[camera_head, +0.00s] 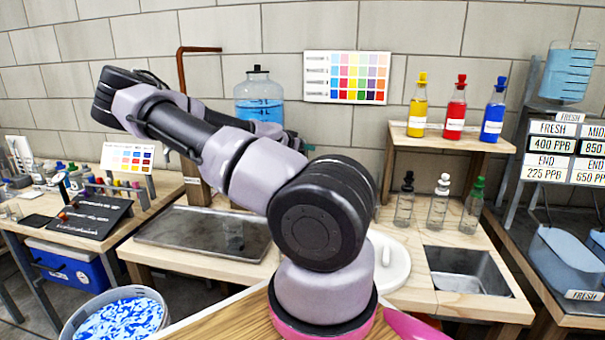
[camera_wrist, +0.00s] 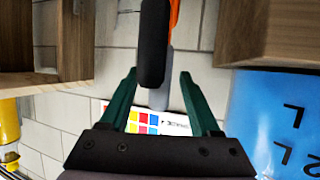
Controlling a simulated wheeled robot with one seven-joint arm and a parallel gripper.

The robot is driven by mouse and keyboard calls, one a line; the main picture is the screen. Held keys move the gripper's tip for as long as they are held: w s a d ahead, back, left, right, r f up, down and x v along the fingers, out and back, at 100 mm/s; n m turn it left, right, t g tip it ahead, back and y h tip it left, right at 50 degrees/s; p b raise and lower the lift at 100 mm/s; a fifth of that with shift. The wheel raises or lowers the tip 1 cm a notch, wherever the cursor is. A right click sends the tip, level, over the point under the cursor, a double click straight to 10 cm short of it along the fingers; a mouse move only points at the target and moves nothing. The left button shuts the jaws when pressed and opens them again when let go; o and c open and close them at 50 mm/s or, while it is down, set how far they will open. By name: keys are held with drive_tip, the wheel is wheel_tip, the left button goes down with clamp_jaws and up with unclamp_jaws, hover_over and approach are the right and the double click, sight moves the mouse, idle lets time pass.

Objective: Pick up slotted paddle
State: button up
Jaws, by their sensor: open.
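My gripper (camera_wrist: 157,88) shows in the wrist view with its two green fingers apart. A dark, rounded handle-like bar (camera_wrist: 153,45) comes down from the top of the wrist view into the space between the fingertips. An orange strip (camera_wrist: 174,18) runs beside it, and a grey piece (camera_wrist: 159,98) shows just below its end. I cannot tell whether these belong to the slotted paddle; no slots show. Nothing is gripped. In the head view my arm hides the gripper, and I cannot make out a paddle.
Wooden parts (camera_wrist: 75,40) (camera_wrist: 270,35) flank the gripper, with a blue lettered surface (camera_wrist: 275,120) at right. In the head view, a water jug (camera_head: 259,98), a dark tray (camera_head: 175,230) and a sink (camera_head: 465,270) lie beyond my arm. Bottles (camera_head: 456,110) stand on a shelf.

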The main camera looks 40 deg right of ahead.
drive_tip(key=shift+x, duration=1.4)
clamp_jaws()
drive_tip(key=shift+r, duration=0.1)
